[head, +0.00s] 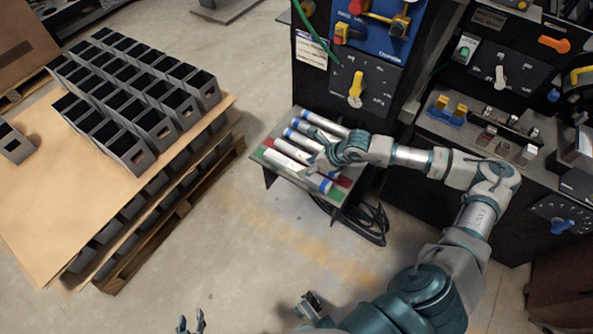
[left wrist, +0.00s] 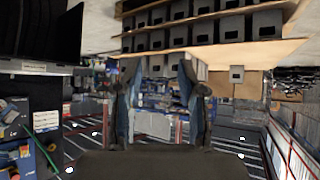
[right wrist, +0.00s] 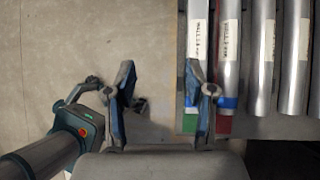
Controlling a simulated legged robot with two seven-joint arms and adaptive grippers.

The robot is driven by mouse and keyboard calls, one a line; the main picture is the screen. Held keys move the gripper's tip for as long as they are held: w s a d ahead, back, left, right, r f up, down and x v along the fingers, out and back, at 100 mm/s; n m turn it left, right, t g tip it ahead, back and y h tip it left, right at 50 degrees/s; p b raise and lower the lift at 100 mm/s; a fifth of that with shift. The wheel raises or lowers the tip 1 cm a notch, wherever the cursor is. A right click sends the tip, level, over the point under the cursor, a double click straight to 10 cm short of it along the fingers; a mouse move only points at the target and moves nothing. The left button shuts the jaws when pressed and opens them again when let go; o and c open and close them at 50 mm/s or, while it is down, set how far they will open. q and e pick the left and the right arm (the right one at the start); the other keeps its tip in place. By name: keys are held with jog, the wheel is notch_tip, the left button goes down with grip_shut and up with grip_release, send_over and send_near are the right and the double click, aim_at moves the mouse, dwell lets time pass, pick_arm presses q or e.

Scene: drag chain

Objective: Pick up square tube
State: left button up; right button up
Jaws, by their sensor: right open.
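Dark grey square tubes (head: 122,160), open at the top, stand in rows on a cardboard-covered pallet at the left of the head view. One square tube (head: 15,148) stands apart at the far left. Square tubes also show at the top of the left wrist view (left wrist: 200,32). My left gripper (head: 191,319) is at the bottom edge of the head view, away from the pallet; its fingers are apart with nothing between them in the left wrist view (left wrist: 158,85). My right gripper (head: 320,162) is open and empty at the rack of silver tubes.
Several silver tubes (head: 292,152) with white labels and blue bands lie on a small rack (head: 336,196) with red and green patches. Black machine cabinets (head: 345,75) with knobs stand behind it. Cables (head: 372,220) lie below. The floor (head: 230,245) between pallet and rack is clear.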

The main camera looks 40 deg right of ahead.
jog(key=d+h, duration=0.2)
jog(key=d, duration=0.2)
jog(key=b, duration=0.2)
send_near(297, 168)
jog(key=x, duration=0.4)
jog(key=shift+d+f+b, duration=0.25)
jog(key=shift+f+b, duration=0.1)
jog(key=shift+f, duration=0.05)
jog(key=shift+w+a+f, duration=0.5)
jog(key=shift+f, duration=0.1)
jog(key=x, duration=0.1)
jog(key=b+x, duration=0.1)
jog(key=x, duration=0.1)
jog(key=b+x, duration=0.1)
jog(key=shift+w+d+f, duration=0.15)
jog(key=shift+d+f, duration=0.15)
jog(key=shift+w, duration=0.1)
pick_arm(q)
jog(key=w+d+r+t+h, duration=0.2)
jog(key=w+d+r+t, duration=0.2)
jog(key=r+t, duration=0.5)
notch_tip(297, 168, up, 2)
jog(key=shift+w+r+t+h, duration=0.15)
jog(key=shift+w+t+h, duration=0.2)
jog(key=shift+w, duration=0.6)
pick_arm(e)
jog(key=shift+r, duration=0.1)
